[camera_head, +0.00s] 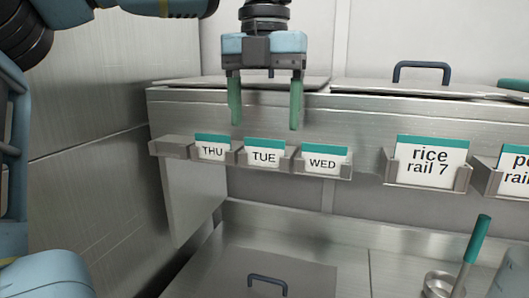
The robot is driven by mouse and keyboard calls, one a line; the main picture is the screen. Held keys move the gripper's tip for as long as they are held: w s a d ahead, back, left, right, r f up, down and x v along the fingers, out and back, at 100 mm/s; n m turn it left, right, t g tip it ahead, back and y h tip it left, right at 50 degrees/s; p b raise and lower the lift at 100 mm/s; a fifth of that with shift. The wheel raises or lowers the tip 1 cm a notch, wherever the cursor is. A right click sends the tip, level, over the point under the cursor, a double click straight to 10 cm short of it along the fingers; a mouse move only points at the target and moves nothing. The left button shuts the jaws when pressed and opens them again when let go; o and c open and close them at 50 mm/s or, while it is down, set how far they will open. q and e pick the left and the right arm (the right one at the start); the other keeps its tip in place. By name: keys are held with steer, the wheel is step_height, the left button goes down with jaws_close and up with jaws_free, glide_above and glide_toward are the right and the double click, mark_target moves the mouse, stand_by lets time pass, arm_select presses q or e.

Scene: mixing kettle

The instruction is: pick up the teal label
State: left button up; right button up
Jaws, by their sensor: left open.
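Several white cards with teal top stripes stand in metal holders on the front of the steel counter. The THU card (211,152), the TUE card (264,157) and the WED card (322,162) are in a row of small holders at the left. A larger "rice rail 7" card (431,162) and a partly cut-off card (514,167) are further right. All have the same teal stripe, so I cannot tell which one is the teal label. My left gripper (265,126) points down, open and empty, its green fingers just above the TUE card. My right gripper is not in view.
An empty holder slot (173,147) is left of THU. Lidded wells with a dark handle (422,70) lie behind the gripper. Below are another lid handle (267,283), a teal-handled utensil (475,240) and a metal cup (438,286). A steel wall closes the left side.

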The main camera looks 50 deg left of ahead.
arm_select(q)
steer(key=shift+f, duration=1.6)
steer(key=c, duration=0.7)
steer(key=shift+r, duration=0.1)
steer(key=shift+w+r, duration=0.1)
steer(key=shift+r, duration=0.5)
step_height(320, 180, up, 2)
steer(key=shift+r, duration=0.1)
steer(key=s+d, duration=0.1)
steer(key=d, duration=0.4)
steer(key=s+d+r, duration=0.1)
steer(key=s+d, duration=0.1)
steer(key=d, duration=0.3)
steer(key=s+d, duration=0.2)
steer(key=d, duration=0.3)
steer(key=shift+r, duration=0.2)
